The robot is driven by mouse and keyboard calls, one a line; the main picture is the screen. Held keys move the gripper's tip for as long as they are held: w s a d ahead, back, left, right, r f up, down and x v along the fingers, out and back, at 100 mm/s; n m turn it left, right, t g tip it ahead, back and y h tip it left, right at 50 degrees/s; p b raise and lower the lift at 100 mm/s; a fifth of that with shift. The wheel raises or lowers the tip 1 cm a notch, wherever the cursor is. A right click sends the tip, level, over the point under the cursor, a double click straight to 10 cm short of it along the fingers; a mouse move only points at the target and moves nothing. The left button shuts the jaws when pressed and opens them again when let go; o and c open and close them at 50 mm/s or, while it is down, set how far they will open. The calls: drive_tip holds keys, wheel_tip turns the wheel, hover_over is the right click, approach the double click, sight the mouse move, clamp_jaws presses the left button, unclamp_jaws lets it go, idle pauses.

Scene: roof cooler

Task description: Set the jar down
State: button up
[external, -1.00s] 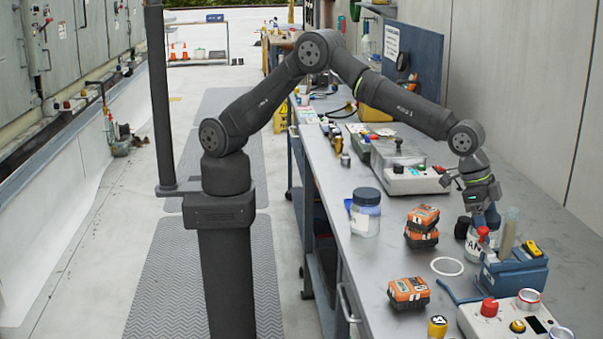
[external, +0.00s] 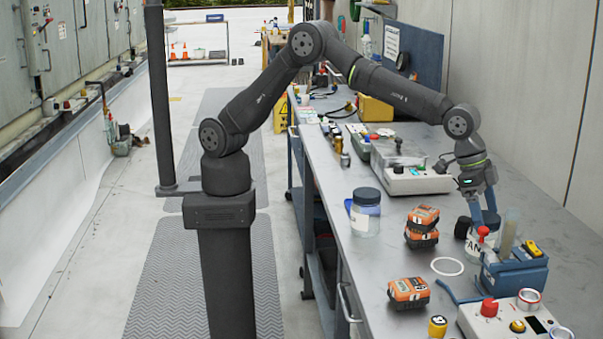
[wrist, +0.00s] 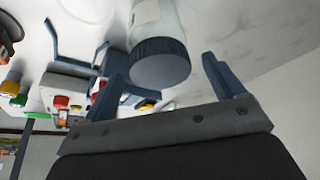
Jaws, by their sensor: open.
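In the wrist view a jar with a ribbed dark lid (wrist: 160,62) lies between my open fingers, with a gap on each side. My gripper (external: 482,207) is open, pointing down just above the labelled jar. It also shows in the wrist view (wrist: 163,60), and grips nothing. A dark round shape (external: 462,227) sits just left of the labelled jar; I cannot tell if it is its lid. A white ring (external: 447,266) lies flat on the bench in front.
Another dark-lidded jar (external: 366,213) stands to the left. Orange-black battery packs (external: 422,226) (external: 409,293) lie nearby. The blue holder (external: 514,273) with upright items stands close on the right. A control box (external: 508,318) is at the front and a grey device (external: 410,177) behind.

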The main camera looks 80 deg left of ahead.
drive_tip(key=v, duration=0.8)
drive_tip(key=shift+r, duration=0.2)
drive_tip(key=shift+f, duration=0.1)
drive_tip(key=x, duration=1.2)
drive_tip(key=shift+r, duration=2.05)
drive_tip(key=shift+s, duration=0.1)
